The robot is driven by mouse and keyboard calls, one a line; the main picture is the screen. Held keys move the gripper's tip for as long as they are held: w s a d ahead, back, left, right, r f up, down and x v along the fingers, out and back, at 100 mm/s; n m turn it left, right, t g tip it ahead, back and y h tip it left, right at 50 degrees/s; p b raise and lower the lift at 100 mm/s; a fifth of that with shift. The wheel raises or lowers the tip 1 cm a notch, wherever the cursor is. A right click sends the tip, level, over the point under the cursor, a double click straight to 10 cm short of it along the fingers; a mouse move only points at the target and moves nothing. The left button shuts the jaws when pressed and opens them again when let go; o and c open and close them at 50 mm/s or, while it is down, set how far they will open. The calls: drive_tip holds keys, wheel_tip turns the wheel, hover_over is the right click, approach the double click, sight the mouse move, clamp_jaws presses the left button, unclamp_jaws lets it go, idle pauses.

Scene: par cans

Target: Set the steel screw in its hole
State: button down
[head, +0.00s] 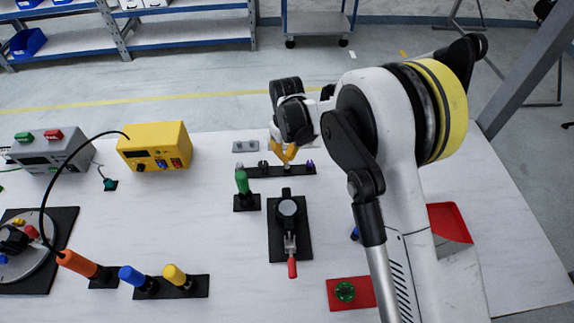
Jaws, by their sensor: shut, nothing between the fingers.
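My gripper (288,157) has yellow fingers and points down over a black strip (272,172) at the back middle of the table. Its fingers are shut with nothing between them. The strip carries a few small upright pieces: a greyish one (263,164) to the left, a small pale one (287,168) right under the fingertips, and a purple one (310,164) to the right. I cannot tell which is the steel screw, or whether the fingertips touch the pale piece. A small grey plate (245,147) with two round features lies behind the strip. I cannot make out the screw's hole.
A green-handled tool (242,184) and a black fixture with a red-tipped lever (290,240) stand in front of the strip. Orange (79,264), blue (134,277) and yellow (176,275) handles are at front left. A yellow box (155,147) stands back left. A red tray (448,223) is right.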

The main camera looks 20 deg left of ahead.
sight(287, 164)
drive_tip(key=shift+r+p, duration=0.55)
drive_tip(key=shift+r, duration=0.95)
drive_tip(key=c, duration=1.8)
unclamp_jaws()
drive_tip(key=shift+o, duration=0.2)
wheel_tip(287, 164, up, 12)
drive_tip(key=shift+s, duration=0.1)
